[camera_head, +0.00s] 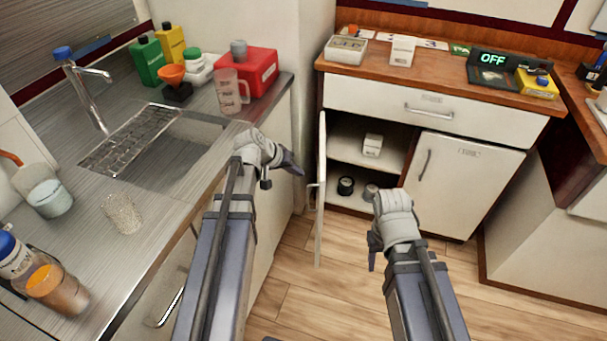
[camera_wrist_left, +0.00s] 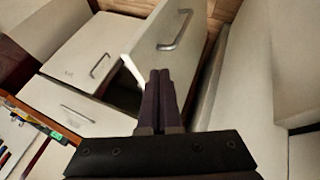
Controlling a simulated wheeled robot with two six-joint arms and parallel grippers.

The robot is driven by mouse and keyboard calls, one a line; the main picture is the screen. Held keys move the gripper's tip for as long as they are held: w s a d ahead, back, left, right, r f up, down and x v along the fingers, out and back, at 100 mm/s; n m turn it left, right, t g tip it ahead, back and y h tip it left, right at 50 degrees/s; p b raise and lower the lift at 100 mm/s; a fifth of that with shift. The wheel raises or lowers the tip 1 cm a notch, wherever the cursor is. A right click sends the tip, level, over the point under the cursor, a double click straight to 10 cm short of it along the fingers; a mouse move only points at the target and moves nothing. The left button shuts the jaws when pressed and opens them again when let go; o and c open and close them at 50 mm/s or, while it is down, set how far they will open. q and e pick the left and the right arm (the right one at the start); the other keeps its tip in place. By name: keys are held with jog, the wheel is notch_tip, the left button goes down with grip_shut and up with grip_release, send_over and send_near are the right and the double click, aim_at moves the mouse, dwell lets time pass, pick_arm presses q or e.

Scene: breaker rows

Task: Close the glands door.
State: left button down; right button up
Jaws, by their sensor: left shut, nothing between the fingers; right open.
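The open white cabinet door (camera_head: 321,200) stands swung outward from the left side of the low cupboard, seen almost edge-on in the head view. Its face and bar handle (camera_wrist_left: 176,30) show in the left wrist view. I cannot read any label on it. My left gripper (camera_head: 297,168) is shut and empty, just left of the door. In the left wrist view its fingertips (camera_wrist_left: 162,73) appear in front of the door's lower edge; I cannot tell whether they touch. My right gripper (camera_head: 373,258) is open, low in front of the cupboard, right of the door.
The cupboard's shelves hold a white box (camera_head: 372,146), a black roll (camera_head: 346,186) and a grey item (camera_head: 370,192). A shut door (camera_head: 465,185) and a drawer (camera_head: 435,109) adjoin the opening. The sink counter (camera_head: 165,215) borders the left. Wooden floor (camera_head: 290,285) is clear.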

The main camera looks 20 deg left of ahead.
pick_arm(q)
jog(key=b+x, duration=0.7)
jog(key=x, duration=0.2)
jog(key=shift+w+f, duration=0.15)
jog(key=shift+f, duration=0.1)
pick_arm(e)
notch_tip(320, 180, down, 8)
jog(key=shift+r, duration=0.15)
pick_arm(q)
jog(key=shift+d, duration=0.2)
